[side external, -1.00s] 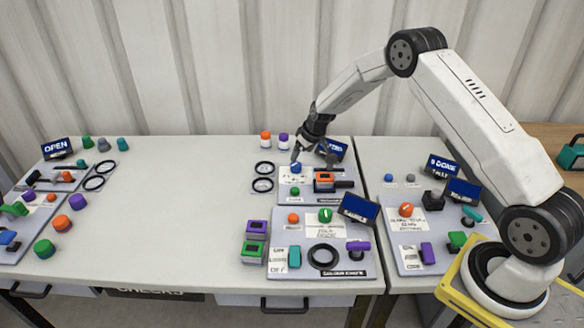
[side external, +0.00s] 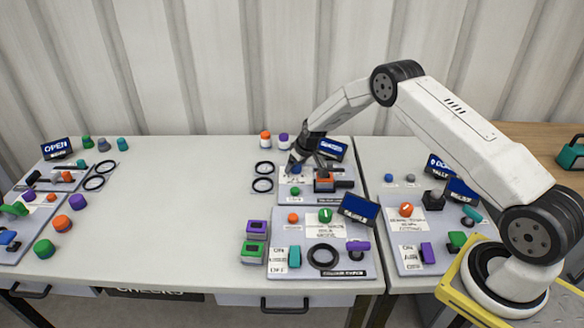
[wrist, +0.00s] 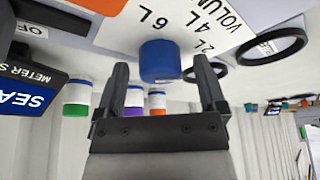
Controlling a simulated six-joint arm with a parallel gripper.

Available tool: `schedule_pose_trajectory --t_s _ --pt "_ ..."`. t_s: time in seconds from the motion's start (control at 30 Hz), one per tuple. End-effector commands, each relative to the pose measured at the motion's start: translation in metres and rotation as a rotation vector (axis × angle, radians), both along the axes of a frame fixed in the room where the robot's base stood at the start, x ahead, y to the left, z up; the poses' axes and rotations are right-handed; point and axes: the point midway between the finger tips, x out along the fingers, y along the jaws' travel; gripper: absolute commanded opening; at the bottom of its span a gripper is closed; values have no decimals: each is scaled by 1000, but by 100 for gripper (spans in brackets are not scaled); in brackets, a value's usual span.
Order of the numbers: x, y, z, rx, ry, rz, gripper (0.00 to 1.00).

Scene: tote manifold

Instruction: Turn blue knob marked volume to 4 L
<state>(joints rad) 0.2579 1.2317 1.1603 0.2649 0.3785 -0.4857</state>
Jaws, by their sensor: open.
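The blue knob (wrist: 160,61) stands on a white label card (wrist: 196,32) in the wrist view. The card reads "VOLUME" with "2 L", "4 L" and "6 L". My gripper (wrist: 163,74) is open, with one finger on each side of the knob and a visible gap to both. I cannot tell whether the fingertips reach down around the knob or stop short of it. In the side external view my gripper (side external: 307,165) is low over the back panel, and its fingers largely hide the knob. The knob's pointer is not visible, so its setting cannot be read.
An orange-topped block (side external: 323,182) sits close to the right of my gripper, with a dark sign (side external: 331,149) behind. Black rings (side external: 263,185) lie left of the panel. A green knob (side external: 295,191) is in front. The table's middle left is clear.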

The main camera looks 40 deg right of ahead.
Motion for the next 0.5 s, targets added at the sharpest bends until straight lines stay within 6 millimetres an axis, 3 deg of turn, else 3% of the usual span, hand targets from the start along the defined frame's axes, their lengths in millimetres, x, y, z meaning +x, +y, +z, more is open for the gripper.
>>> schedule_pose_trajectory --t_s 0.17,0.43,0.5 --pt "0 0 0 0 0 0 87" --pt "0 0 0 0 0 0 1" --pt "0 0 0 0 0 0 0"
